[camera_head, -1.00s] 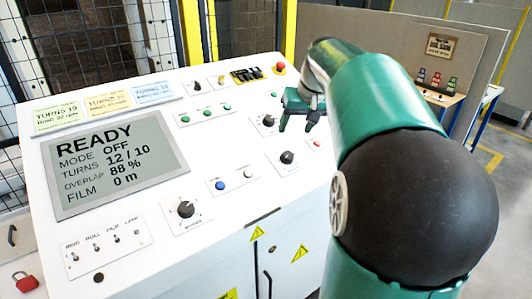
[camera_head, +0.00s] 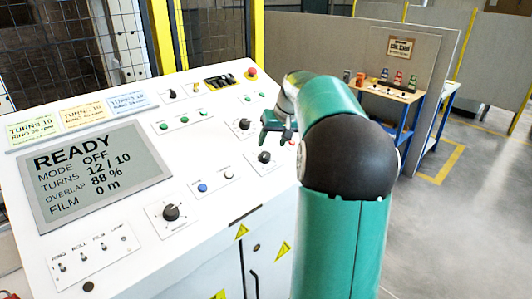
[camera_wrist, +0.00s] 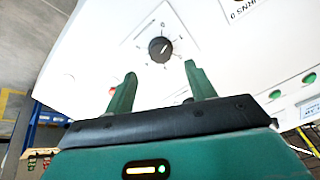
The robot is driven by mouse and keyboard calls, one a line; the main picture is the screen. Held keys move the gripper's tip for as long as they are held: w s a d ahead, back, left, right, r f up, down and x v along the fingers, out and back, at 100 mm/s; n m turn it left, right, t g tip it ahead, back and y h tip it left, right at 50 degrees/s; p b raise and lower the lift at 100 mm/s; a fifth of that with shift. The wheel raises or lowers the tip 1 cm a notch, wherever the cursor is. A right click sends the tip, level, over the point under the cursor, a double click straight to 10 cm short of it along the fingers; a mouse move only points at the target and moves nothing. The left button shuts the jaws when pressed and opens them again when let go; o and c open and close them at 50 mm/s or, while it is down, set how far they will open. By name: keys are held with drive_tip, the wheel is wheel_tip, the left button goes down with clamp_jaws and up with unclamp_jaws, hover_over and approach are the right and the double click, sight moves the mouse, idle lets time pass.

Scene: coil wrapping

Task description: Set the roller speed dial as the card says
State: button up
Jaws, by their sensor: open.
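A white sloping control panel (camera_head: 120,235) carries several black dials: an upper dial (camera_head: 243,125), a middle dial (camera_head: 265,157) and a lower dial (camera_head: 171,212). Their labels are too small to read, so I cannot tell which is roller speed. My gripper (camera_head: 278,131) is open and empty beside the upper and middle dials, at the panel's right side. In the wrist view a black dial (camera_wrist: 160,49) with a white pointer lies ahead, between and beyond the open fingertips (camera_wrist: 163,70), untouched. Three cards, green (camera_head: 33,129), orange (camera_head: 85,115) and blue (camera_head: 130,102), lie along the panel's top.
A grey screen (camera_head: 95,175) reads READY, MODE OFF, TURNS 12 / 10, OVERLAP 88 %, FILM 0 m. Green buttons, a blue button (camera_head: 202,188), switches (camera_head: 80,256) and a red button (camera_head: 251,72) stand on the panel. Open floor (camera_head: 470,220) lies to the right.

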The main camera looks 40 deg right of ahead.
sight(266, 154)
drive_tip(key=x, duration=0.6)
drive_tip(key=shift+f, duration=0.15)
drive_tip(key=shift+w, duration=0.1)
drive_tip(key=c, duration=1)
drive_tip(key=shift+o, duration=0.2)
drive_tip(key=m, duration=0.5)
drive_tip(key=o, duration=1)
drive_tip(key=shift+c, duration=0.2)
